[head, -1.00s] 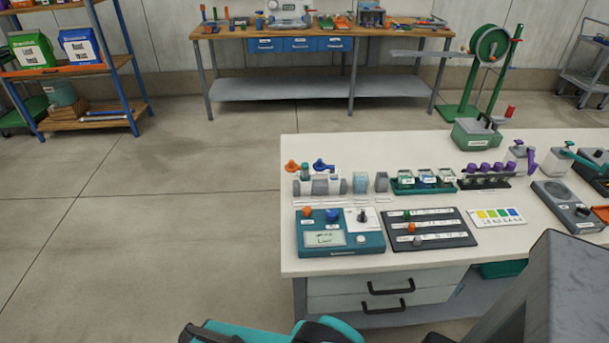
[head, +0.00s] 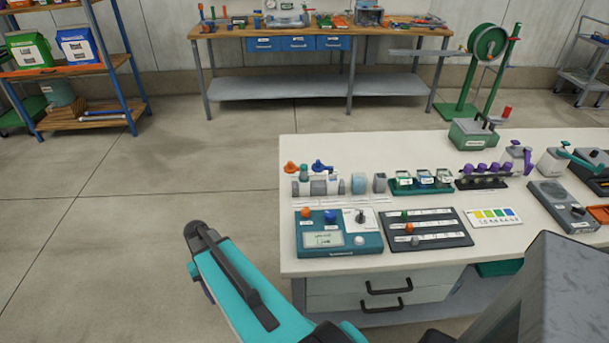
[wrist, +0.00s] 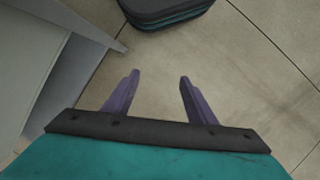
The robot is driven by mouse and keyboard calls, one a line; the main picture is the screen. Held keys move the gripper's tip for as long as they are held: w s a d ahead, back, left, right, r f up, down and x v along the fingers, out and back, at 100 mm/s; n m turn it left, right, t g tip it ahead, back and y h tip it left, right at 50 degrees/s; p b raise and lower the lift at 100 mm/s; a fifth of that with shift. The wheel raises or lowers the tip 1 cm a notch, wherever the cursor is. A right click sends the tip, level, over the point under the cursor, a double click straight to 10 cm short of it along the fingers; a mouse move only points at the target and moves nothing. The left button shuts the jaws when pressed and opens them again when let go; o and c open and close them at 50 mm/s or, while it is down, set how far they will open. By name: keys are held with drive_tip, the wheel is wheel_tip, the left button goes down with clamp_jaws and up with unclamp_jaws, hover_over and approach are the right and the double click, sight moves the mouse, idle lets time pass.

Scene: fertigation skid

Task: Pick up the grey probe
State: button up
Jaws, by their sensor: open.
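My gripper (wrist: 157,84) is open and empty in the wrist view, its two purple fingers apart above bare floor. In the head view my teal arm (head: 245,295) rises at the bottom, left of the white bench; the fingers are mostly hidden there. I cannot tell for sure which thing is the grey probe. A small grey round-topped piece (head: 415,241) sits in the lowest row of a dark panel (head: 455,238), below an orange and a green one. Grey pieces also stand in a small holder (head: 319,187) behind the teal meter. My gripper is well apart from all of these.
The white bench (head: 400,160) carries a teal meter (head: 340,240), a colour chart (head: 493,217), a green rack (head: 424,187) and a dark rack with purple tops (head: 482,180). Drawers (head: 372,290) are under its front. Floor left of the bench is clear.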

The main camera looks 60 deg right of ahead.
drive_tip(key=w+d+r+m+t, duration=0.1)
drive_tip(key=w+d+r+m, duration=0.15)
drive_tip(key=d+r, duration=0.75)
wheel_tip(320, 180, up, 31)
drive_tip(key=m+t+h+p, duration=0.1)
drive_tip(key=m+t+p, duration=0.1)
drive_tip(key=m, duration=0.4)
hover_over(303, 165)
drive_tip(key=shift+f, duration=0.1)
drive_tip(key=shift+f, duration=0.15)
drive_tip(key=shift+f+p, duration=1.15)
drive_tip(key=shift+f, duration=3)
drive_tip(key=shift+f, duration=0.1)
